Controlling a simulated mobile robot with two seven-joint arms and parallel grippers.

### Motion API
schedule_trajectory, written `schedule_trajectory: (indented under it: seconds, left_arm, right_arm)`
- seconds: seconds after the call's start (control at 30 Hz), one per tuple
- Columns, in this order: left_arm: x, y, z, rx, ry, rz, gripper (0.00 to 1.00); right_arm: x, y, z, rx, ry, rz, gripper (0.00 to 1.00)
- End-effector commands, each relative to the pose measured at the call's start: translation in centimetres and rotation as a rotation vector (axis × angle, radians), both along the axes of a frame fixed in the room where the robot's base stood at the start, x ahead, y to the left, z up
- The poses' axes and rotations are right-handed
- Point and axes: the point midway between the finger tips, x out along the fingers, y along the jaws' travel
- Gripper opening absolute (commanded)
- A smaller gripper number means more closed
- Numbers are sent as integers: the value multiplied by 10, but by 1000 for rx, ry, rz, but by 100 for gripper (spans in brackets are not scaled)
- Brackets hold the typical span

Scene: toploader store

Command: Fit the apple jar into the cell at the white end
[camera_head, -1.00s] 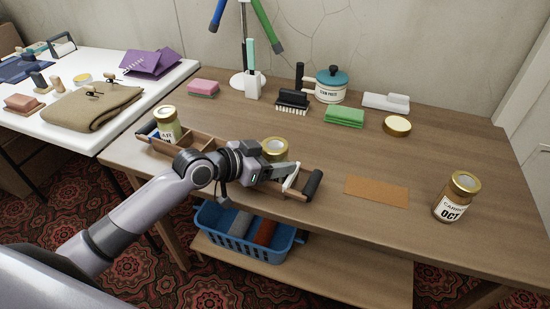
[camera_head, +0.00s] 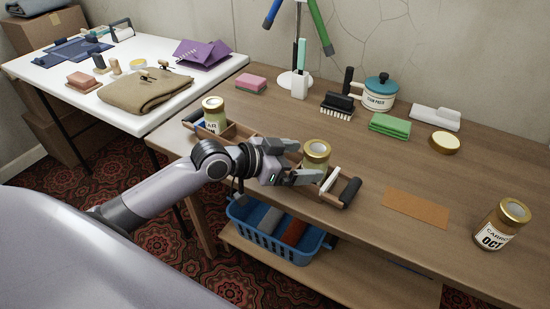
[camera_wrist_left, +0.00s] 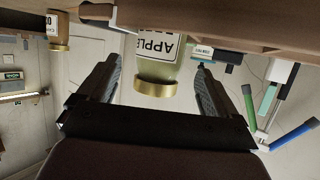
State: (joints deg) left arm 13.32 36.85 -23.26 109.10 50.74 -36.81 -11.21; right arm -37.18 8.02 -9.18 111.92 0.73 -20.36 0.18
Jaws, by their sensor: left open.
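The apple jar (camera_head: 315,160), with a gold lid and pale green body, stands at the right part of the wooden carrier (camera_head: 240,132), beside its white end piece (camera_head: 328,180). Its base is hidden, so I cannot tell how deep it sits. In the left wrist view its APPLE label and lid (camera_wrist_left: 156,88) show inverted between my fingers. My left gripper (camera_head: 303,178) is open just left of and in front of the jar, with gaps on both sides of it in the wrist view. My right gripper is not in view.
A second gold-lidded jar (camera_head: 214,115) stands in the carrier's left end. A carrots jar (camera_head: 502,225) is at the right, past an orange mat (camera_head: 417,207). A brush (camera_head: 338,105), green cloths (camera_head: 390,123) and a lidded pot (camera_head: 378,93) are behind. A blue basket (camera_head: 275,235) sits below.

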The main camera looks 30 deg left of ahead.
Motion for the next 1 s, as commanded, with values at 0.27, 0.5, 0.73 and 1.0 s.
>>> schedule_trajectory:
  seconds: [0.27,0.5,0.73,1.0]
  left_arm:
    - [-38,28,18,4,3,-2,93]
    - [-52,39,26,1,2,-2,93]
    - [-54,40,29,-1,0,-2,93]
    - [-54,40,28,-1,0,-2,93]
  right_arm:
    - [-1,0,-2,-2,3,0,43]
    - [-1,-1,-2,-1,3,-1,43]
    - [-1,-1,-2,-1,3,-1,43]
    - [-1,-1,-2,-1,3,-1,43]
